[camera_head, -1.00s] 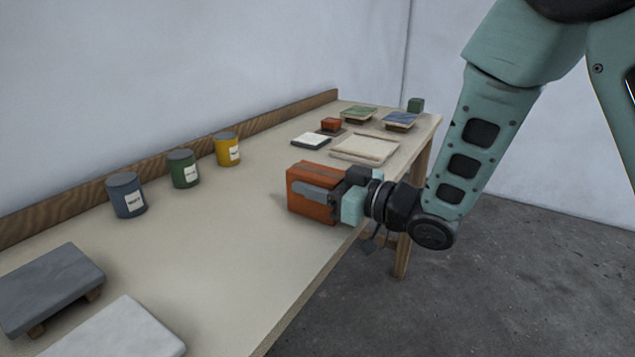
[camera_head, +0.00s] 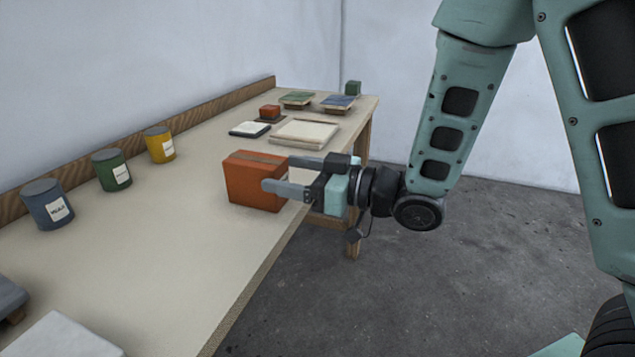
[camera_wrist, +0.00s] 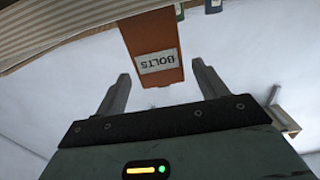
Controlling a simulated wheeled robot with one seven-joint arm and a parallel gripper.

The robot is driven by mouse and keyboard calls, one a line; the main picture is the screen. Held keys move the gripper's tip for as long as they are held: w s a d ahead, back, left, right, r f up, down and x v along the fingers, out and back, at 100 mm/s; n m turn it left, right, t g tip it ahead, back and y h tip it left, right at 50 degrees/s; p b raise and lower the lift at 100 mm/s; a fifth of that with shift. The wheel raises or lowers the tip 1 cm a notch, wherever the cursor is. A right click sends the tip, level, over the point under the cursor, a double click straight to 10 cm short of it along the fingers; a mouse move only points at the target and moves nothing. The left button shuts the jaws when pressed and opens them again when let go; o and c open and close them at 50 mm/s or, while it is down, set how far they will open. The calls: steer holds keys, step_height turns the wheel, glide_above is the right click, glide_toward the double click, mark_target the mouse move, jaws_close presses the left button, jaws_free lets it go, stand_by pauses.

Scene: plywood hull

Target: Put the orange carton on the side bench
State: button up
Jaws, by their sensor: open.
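The orange carton (camera_head: 252,183) stands upright on the pale bench top (camera_head: 180,225), near its front edge. In the wrist view the carton (camera_wrist: 150,35) shows a white label reading BOLTS, upside down in the picture. My gripper (camera_head: 278,174) is open, at the right of the carton. Part of the carton's right side is hidden behind the fingers in the head view.
Blue (camera_head: 47,204), green (camera_head: 111,170) and yellow (camera_head: 159,145) cans stand along the back board. Beyond the carton are a flat pale tray (camera_head: 304,133), a white-topped pad (camera_head: 250,129), a small orange block (camera_head: 269,111) and a green cube (camera_head: 353,88).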

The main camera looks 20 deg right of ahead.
steer(key=s+d+b, duration=0.1)
steer(key=b, duration=0.1)
steer(key=d+f+b, duration=0.1)
steer(key=shift+s+b, duration=0.35)
steer(key=d+b, duration=0.1)
steer(key=b, duration=0.4)
steer(key=shift+s+r+b, duration=0.15)
steer(key=shift+s+b, duration=0.2)
steer(key=shift+b, duration=0.05)
steer(key=b, duration=0.1)
steer(key=s+d+b, duration=0.1)
steer(key=b, duration=0.1)
steer(key=shift+r, duration=0.2)
steer(key=shift+d, duration=0.1)
